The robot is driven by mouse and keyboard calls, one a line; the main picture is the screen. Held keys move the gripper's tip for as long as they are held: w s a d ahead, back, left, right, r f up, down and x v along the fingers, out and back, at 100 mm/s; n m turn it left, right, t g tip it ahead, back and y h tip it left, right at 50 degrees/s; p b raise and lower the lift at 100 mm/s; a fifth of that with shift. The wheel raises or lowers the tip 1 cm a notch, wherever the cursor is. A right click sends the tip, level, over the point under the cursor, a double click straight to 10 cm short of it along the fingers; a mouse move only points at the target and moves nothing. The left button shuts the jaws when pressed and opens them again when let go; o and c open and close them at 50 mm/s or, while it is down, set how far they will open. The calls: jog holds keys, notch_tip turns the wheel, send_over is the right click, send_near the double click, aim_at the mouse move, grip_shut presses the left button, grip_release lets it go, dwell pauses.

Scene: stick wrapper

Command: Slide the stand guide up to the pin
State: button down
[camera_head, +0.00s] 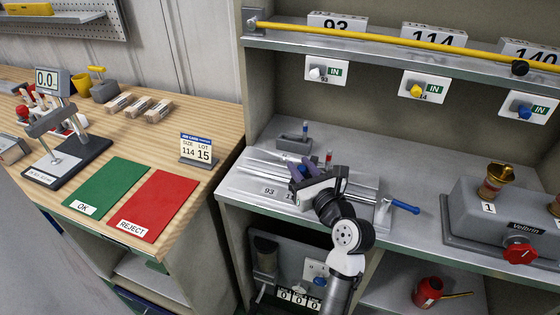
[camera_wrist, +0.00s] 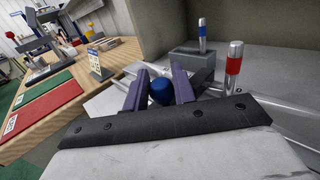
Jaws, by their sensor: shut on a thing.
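The metal stand (camera_head: 250,184) lies on the grey counter, with rails and size labels such as 93 along its front. My gripper (camera_head: 299,172) is over the stand. In the wrist view its purple fingers (camera_wrist: 160,88) are shut around a blue ball knob (camera_wrist: 160,93), which appears to belong to the stand guide; the guide's body is mostly hidden by my gripper. An upright metal pin with a red band (camera_wrist: 233,70) stands right of the fingers, apart from them; it also shows in the head view (camera_head: 328,158). A blue-banded pin (camera_head: 305,129) stands in a grey block behind.
A blue-handled lever (camera_head: 404,207) sits at the stand's right end. A grey machine (camera_head: 480,220) with a red knob stands further right. A wooden bench with a green OK mat (camera_head: 110,188), a red REJECT mat (camera_head: 158,205) and a job card (camera_head: 196,149) is at left.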

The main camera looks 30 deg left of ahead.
jog(key=shift+w+d, duration=0.15)
jog(key=shift+d, duration=0.4)
jog(key=shift+w+d, duration=0.15)
jog(key=shift+d, duration=0.35)
jog(key=c, duration=1.2)
grip_release()
jog(key=shift+a, duration=0.1)
jog(key=shift+o, duration=0.2)
jog(key=shift+s+d, duration=0.25)
jog(key=shift+d, duration=0.2)
jog(key=b+v, duration=0.3)
jog(key=v, duration=0.9)
jog(key=shift+s+d, duration=0.3)
